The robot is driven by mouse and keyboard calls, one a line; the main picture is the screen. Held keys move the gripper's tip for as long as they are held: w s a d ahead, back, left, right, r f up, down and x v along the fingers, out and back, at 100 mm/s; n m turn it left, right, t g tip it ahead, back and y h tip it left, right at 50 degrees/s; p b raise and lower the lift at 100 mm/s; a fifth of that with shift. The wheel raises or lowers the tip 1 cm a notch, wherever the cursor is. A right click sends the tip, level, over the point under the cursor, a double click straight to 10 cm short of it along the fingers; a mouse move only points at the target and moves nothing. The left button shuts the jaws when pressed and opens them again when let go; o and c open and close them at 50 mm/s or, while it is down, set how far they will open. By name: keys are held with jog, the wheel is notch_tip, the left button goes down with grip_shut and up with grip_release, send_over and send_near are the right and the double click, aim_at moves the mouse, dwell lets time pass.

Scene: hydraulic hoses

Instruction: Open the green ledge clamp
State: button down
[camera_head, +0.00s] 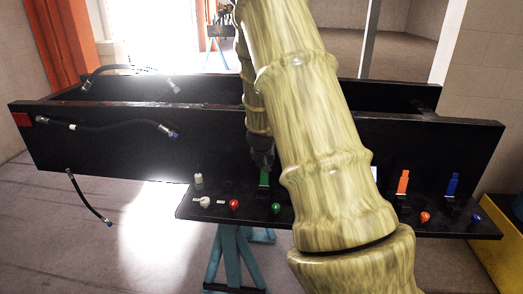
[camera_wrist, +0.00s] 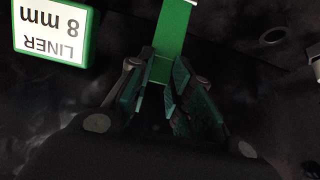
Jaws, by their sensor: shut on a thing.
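The green ledge clamp (camera_head: 264,177) stands on the black ledge, left of my arm in the head view. In the wrist view its green bar (camera_wrist: 172,30) comes down from the top edge to between my fingers. My gripper (camera_wrist: 167,88) is shut on the lower part of this green bar, one finger on each side. In the head view my dark gripper (camera_head: 261,148) is just above the clamp, and my arm covers part of the ledge to the right. The clamp's base is hidden.
A green-edged label block (camera_wrist: 55,28) reading "LINER 8 mm" is left of the clamp. Orange (camera_head: 402,182) and blue (camera_head: 452,184) clamps stand to the right. Colored knobs line the ledge (camera_head: 330,222). Black hoses (camera_head: 100,124) hang at the left.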

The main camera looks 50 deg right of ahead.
jog(key=shift+d, duration=0.15)
jog(key=c, duration=1.6)
grip_release()
jog(key=shift+o, duration=0.2)
jog(key=shift+a, duration=0.2)
jog(key=v, duration=1.1)
jog(key=shift+s+r, duration=0.2)
jog(key=shift+r, duration=0.15)
